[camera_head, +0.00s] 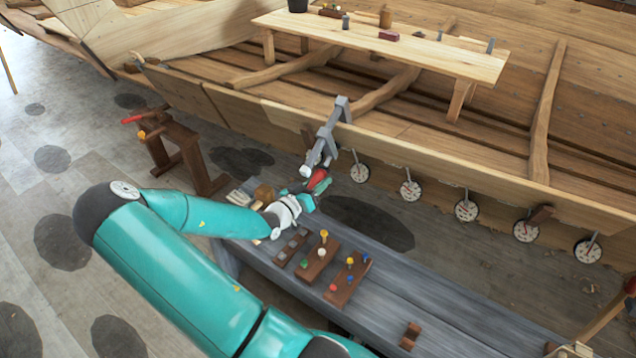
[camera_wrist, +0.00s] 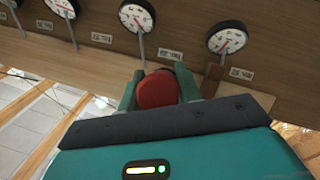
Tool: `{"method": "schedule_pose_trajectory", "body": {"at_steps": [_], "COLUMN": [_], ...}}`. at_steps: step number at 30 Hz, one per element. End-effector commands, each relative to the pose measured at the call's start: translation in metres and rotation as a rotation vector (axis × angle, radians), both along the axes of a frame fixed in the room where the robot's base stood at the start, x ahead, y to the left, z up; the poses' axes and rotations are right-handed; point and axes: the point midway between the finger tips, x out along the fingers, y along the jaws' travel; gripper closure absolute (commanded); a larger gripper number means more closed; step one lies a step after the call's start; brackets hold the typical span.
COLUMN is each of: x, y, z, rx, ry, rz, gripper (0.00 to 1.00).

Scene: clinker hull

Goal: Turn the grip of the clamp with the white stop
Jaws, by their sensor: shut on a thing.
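The grey clamp (camera_head: 334,124) sits over the top edge of the hull's side plank in the head view. A white piece (camera_head: 306,171), which looks like its stop, shows at its lower end. The clamp's red grip (camera_head: 318,178) is just right of this piece. My gripper (camera_head: 319,187) is shut on the red grip. In the wrist view the round red end of the grip (camera_wrist: 157,90) sits between the two green fingers of my gripper (camera_wrist: 158,84). The clamp's jaw and screw are hidden in the wrist view.
Several dial gauges (camera_head: 410,190) hang along the hull plank (camera_head: 440,170), close to my gripper. Below is a grey bench (camera_head: 400,310) with wooden blocks bearing coloured pegs (camera_head: 348,282). A wooden trestle (camera_head: 185,150) with a red-handled tool stands to the left.

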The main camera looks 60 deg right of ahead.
Motion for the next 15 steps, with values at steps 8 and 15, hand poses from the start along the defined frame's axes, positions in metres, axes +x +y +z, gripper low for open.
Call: {"method": "schedule_pose_trajectory", "body": {"at_steps": [8, 15], "x": [0.0001, 0.0009], "y": [-0.0007, 0.0025], "z": [0.0011, 0.0005], "rx": [-0.002, -0.001], "ry": [0.000, -0.001], "rz": [0.000, 0.000], "gripper": [0.44, 0.44]}}
